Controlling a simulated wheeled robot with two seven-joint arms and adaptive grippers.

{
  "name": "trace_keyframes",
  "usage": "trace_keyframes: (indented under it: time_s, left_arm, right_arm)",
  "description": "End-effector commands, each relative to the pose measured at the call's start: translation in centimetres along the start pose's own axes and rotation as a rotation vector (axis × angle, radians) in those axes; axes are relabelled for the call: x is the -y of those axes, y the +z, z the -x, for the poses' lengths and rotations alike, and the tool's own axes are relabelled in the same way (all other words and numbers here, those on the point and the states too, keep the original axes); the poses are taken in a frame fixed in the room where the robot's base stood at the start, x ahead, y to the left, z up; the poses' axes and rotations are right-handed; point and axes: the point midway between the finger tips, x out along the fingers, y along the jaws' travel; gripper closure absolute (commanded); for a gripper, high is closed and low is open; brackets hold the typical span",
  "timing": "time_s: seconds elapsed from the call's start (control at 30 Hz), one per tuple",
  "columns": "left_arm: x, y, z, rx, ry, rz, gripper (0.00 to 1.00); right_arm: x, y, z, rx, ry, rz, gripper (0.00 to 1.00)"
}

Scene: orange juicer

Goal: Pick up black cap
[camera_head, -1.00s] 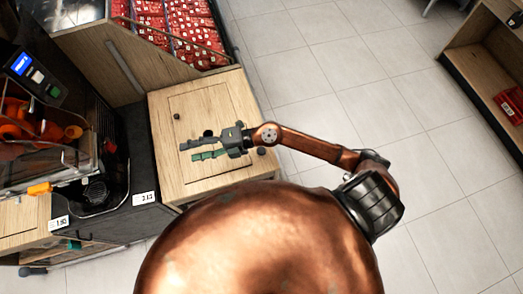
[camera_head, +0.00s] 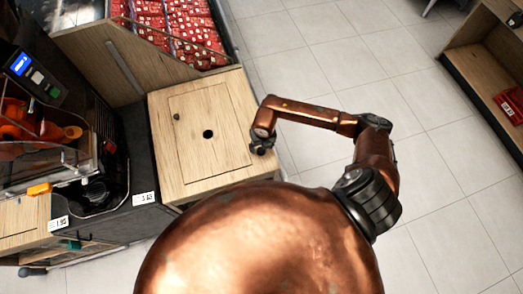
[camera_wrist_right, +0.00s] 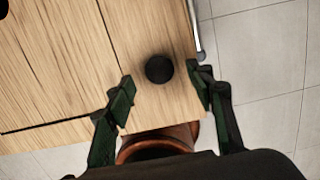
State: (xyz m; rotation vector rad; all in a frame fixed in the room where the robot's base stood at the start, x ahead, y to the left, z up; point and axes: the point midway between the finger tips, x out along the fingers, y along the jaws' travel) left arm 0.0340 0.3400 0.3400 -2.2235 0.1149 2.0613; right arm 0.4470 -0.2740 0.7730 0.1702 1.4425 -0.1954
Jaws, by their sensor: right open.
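The black cap (camera_wrist_right: 159,69) is a small round black disc on the wooden counter top, near its edge, in the right wrist view. My right gripper (camera_wrist_right: 161,80) is open, with its two green-padded fingers on either side of the cap in that view; I cannot tell how high they are above it. In the head view the right gripper (camera_head: 262,146) points down over the counter's right edge. The arm hides the cap and the fingers there. My left gripper is not in view.
An orange juicer (camera_head: 45,130) stands to the left. A bin of red packets (camera_head: 180,30) is behind. Tiled floor (camera_head: 330,60) lies open to the right.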

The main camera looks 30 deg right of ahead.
Motion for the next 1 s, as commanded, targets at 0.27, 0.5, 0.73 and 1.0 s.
trace_keyframes:
  time_s: [0.27,0.5,0.73,1.0]
  left_arm:
    - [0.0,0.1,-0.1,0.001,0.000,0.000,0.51]
    - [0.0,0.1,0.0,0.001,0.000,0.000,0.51]
    - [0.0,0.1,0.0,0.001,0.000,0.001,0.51]
    - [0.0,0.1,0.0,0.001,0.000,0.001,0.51]
  right_arm:
    - [-0.1,-0.1,-2.9,-0.001,0.002,0.001,0.51]
    - [-0.1,-0.1,-2.9,0.000,0.002,0.001,0.53]
    - [-0.1,-0.1,-2.9,-0.001,0.002,0.001,0.69]
    - [-0.1,-0.1,-2.9,-0.001,0.002,0.001,0.79]
